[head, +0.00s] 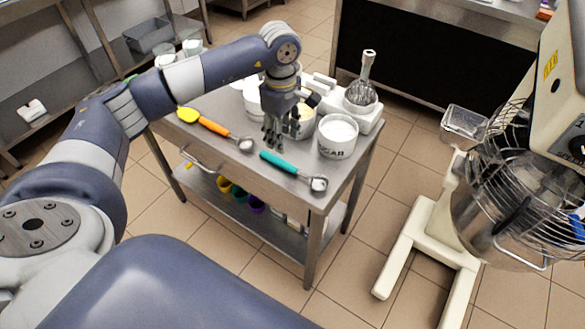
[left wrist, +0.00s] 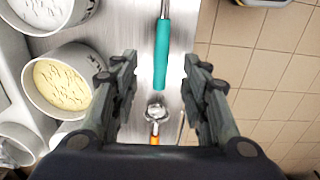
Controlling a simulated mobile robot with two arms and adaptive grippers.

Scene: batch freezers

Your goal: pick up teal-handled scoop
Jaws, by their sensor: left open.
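The teal-handled scoop (head: 293,171) lies near the front edge of the metal cart, its metal bowl to the right. In the left wrist view its teal handle (left wrist: 161,55) lies beyond the fingertips, in line with the gap between them. My left gripper (head: 272,136) is open, above the cart and just behind the handle's left end. It also shows in the left wrist view (left wrist: 158,75) with nothing between its fingers. An orange-handled scoop (head: 214,127) lies to the left on the same cart. My right gripper is not in view.
A white sugar tub (head: 337,137) stands close behind the teal scoop. A tub of yellow contents (left wrist: 62,86) is left of the gripper. A large mixer (head: 510,190) stands right of the cart.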

